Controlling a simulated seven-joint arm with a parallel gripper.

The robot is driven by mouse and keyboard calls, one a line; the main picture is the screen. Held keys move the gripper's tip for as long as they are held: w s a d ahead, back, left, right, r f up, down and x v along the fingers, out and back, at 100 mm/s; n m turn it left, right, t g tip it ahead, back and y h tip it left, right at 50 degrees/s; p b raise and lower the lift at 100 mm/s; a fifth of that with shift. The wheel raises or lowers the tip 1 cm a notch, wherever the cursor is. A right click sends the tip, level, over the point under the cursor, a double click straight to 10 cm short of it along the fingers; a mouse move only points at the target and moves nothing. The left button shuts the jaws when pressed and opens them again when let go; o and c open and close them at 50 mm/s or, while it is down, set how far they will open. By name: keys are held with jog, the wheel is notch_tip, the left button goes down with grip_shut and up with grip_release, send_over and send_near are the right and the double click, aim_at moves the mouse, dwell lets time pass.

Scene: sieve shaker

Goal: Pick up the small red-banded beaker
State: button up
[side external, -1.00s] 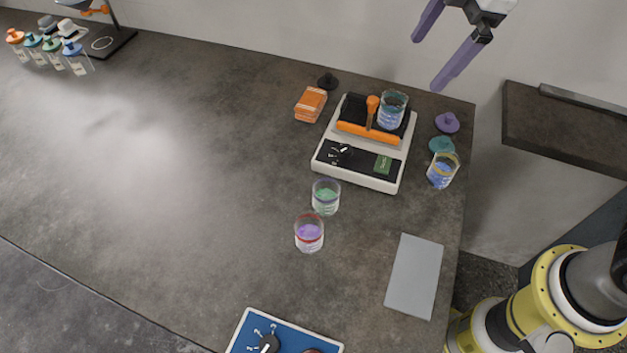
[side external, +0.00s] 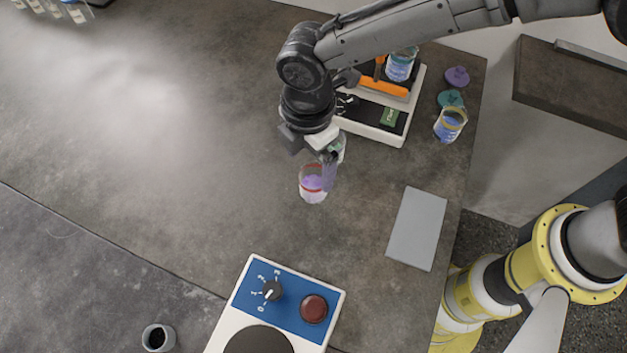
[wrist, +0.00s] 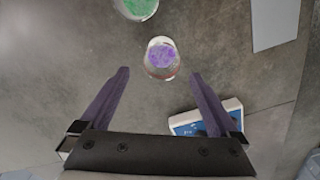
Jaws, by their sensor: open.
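The small red-banded beaker (side external: 312,190) is clear glass with purple contents and stands upright on the dark bench. The red-banded beaker (wrist: 160,59) shows between and slightly beyond the fingertips, with a gap on each side. I cannot tell the fingertips' exact height against it.
A beaker with green contents (wrist: 137,6) stands close by, mostly hidden by my gripper in the side view. A yellow-rimmed beaker (side external: 450,125), a grey pad (side external: 416,229) and a blue control panel (side external: 290,290) stand around.

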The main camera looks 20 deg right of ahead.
aim_at(313, 182)
jog(key=shift+d+f, duration=0.15)
jog(key=shift+f, duration=1.7)
jog(key=shift+d+f, duration=0.1)
jog(key=shift+f, duration=1.7)
jog(key=c, duration=1.5)
jog(key=shift+c, duration=0.2)
jog(key=shift+r, duration=0.25)
